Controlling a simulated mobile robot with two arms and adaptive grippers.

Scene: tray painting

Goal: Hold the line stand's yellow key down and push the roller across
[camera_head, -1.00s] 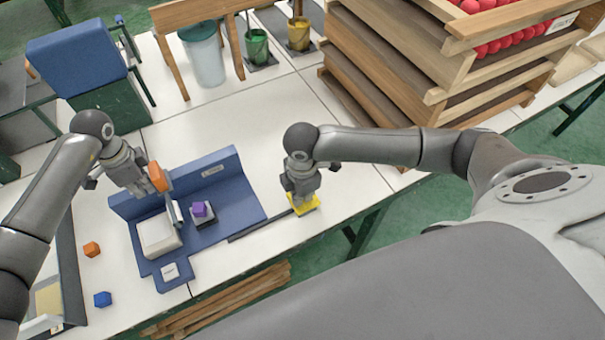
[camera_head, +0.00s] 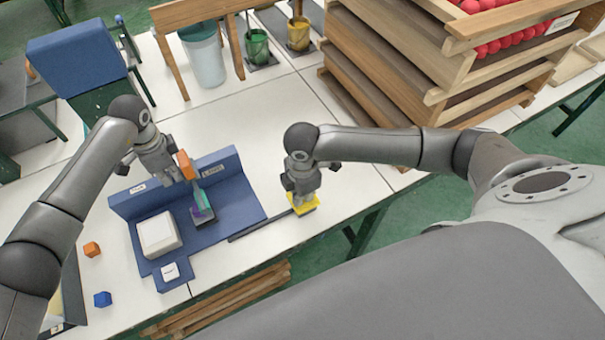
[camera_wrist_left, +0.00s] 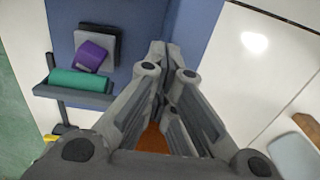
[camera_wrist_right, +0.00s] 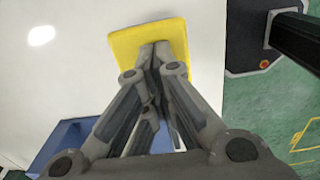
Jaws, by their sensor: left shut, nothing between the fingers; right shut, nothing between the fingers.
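The blue line stand (camera_head: 232,185) is on the white table. My right gripper (camera_head: 302,205) is shut, its tips on the yellow key (camera_head: 309,207), also seen in the right wrist view (camera_wrist_right: 150,40). My left gripper (camera_head: 178,180) is shut over the stand, next to an orange part (camera_head: 186,165) that shows partly behind the fingers in the left wrist view (camera_wrist_left: 153,140). The teal roller (camera_wrist_left: 80,80) is in a dark bracket beside a purple block (camera_wrist_left: 91,55) on a grey pad. In the head view the roller (camera_head: 201,199) partly covers the block.
A white pad (camera_head: 158,236) sits at the stand's left. Wooden trays (camera_head: 400,75) are stacked at the back right. The table behind the stand is clear.

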